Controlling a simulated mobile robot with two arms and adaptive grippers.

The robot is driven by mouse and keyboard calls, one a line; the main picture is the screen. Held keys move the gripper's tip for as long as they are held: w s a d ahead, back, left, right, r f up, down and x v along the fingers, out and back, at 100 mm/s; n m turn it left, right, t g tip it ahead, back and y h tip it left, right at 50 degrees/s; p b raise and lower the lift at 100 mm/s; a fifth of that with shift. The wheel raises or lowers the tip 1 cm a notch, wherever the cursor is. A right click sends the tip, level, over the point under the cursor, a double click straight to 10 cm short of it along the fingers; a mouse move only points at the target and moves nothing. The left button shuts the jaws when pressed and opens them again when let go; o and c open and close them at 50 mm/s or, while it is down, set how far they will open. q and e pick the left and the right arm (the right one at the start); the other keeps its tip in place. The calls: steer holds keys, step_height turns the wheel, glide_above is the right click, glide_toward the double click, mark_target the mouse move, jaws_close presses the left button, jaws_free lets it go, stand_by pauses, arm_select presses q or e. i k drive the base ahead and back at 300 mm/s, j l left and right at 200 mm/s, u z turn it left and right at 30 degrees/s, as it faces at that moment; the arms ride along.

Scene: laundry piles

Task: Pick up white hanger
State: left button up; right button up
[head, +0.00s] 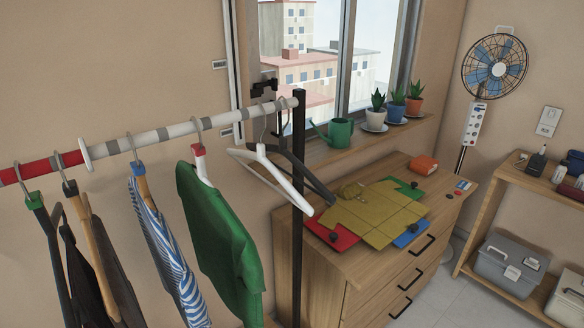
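The white hanger (287,180) hangs empty by its hook near the right end of the rail (163,138). Its long arm slopes down to the right, and its tip is close to the black upright post (298,250). An empty dark hanger (318,188) hangs just behind it and partly overlaps it. A green shirt (222,235) hangs to the left of the white hanger, with a gap between them. Neither of my grippers shows in the head view.
A striped garment (165,255) and dark clothes (85,255) hang further left. A wooden dresser (325,280) right of the post bears a folded yellow shirt (378,212) and other coloured pieces. A green watering can (340,131) and potted plants stand on the sill. A fan (494,70) stands behind.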

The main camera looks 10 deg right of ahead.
mark_target(299, 202)
steer(key=z, duration=3.1)
steer(key=u, duration=3.1)
steer(key=i+l+u, duration=0.35)
steer(key=l+u, duration=0.15)
steer(key=l, duration=0.2)
steer(key=i+l+u, duration=0.2)
steer(key=l, duration=0.25)
steer(key=k+j, duration=0.05)
steer(key=k, duration=0.05)
